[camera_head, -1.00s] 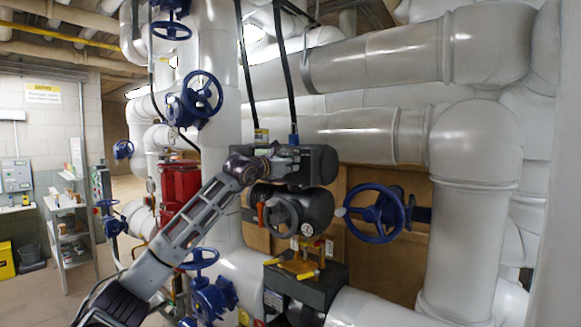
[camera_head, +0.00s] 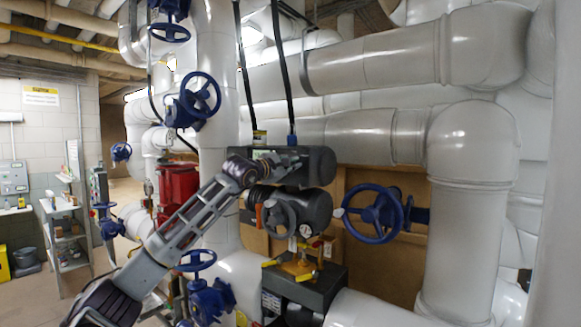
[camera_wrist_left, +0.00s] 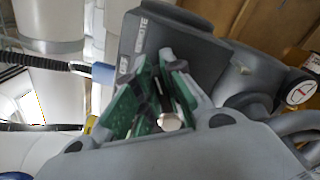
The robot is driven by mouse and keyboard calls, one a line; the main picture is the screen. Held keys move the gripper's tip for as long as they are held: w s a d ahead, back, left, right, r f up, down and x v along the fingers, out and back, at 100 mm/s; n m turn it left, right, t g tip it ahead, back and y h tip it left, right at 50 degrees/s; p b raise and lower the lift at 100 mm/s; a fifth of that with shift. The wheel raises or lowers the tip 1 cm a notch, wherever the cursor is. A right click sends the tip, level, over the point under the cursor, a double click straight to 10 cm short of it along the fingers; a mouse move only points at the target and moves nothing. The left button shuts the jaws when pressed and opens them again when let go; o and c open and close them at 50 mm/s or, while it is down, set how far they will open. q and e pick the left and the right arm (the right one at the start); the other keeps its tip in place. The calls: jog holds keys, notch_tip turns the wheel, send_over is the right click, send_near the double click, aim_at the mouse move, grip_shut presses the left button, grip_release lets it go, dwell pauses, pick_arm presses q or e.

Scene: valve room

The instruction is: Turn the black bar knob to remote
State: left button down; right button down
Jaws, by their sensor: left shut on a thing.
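A dark grey actuator box (camera_head: 321,166) is mounted among the pipes, near the middle of the head view. My left gripper (camera_head: 292,160) is at its left-facing front. In the left wrist view the box face (camera_wrist_left: 165,35) carries pale lettering that reads like REMOTE, with another short word below it. The green-padded fingers of my left gripper (camera_wrist_left: 158,92) are closed in on the black bar knob (camera_wrist_left: 157,88), which is mostly hidden between them. Its exact pointing direction cannot be told. My right gripper is not in view.
Black conduits (camera_head: 285,75) rise above the box.

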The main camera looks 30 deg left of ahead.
pick_arm(q)
jog(key=shift+m, duration=0.5)
jog(key=shift+d, duration=0.1)
jog(key=c, duration=1.5)
grip_release()
jog(key=shift+s+a, duration=0.15)
jog(key=shift+s, duration=1.85)
jog(key=shift+s+a, duration=0.2)
jog(key=shift+s, duration=1.8)
jog(key=shift+s+a, duration=0.15)
jog(key=shift+s, duration=1.85)
jog(key=shift+f, duration=0.1)
